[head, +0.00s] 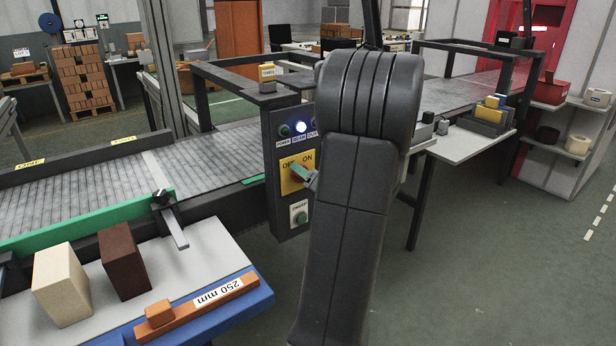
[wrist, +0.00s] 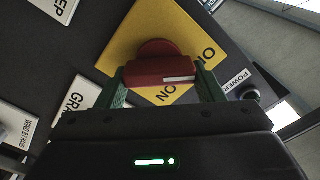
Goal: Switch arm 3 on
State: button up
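A dark control panel (head: 282,208) stands at the end of the conveyor, with a yellow plate (head: 289,187) marked OFF on the left and ON on the right. In the wrist view the yellow plate (wrist: 140,32) carries a red rotary switch (wrist: 156,70) with a white line towards one end of its bar. My gripper (wrist: 160,72) has its green fingers at the two ends of that bar, with no clear gap. In the head view my arm hides the panel's right side and most of the switch. An arm number is not readable.
The conveyor (head: 90,190) lies left. A worktable (head: 210,255) with two blocks is in front. Open floor (head: 490,270) lies right.

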jog(key=shift+c, duration=1)
jog(key=shift+f+m+b, duration=0.1)
jog(key=shift+m+b, duration=0.2)
jog(key=shift+b, duration=0.05)
jog(key=m+b, duration=0.2)
jog(key=shift+f+m, duration=0.2)
jog(key=shift+m, duration=0.1)
jog(key=m+b, duration=0.2)
jog(key=m, duration=0.3)
jog(key=shift+m+b, duration=0.3)
jog(key=m, duration=0.4)
jog(key=shift+f, duration=0.1)
jog(key=m+p, duration=0.1)
jog(key=m, duration=0.4)
jog(key=shift+f, duration=0.15)
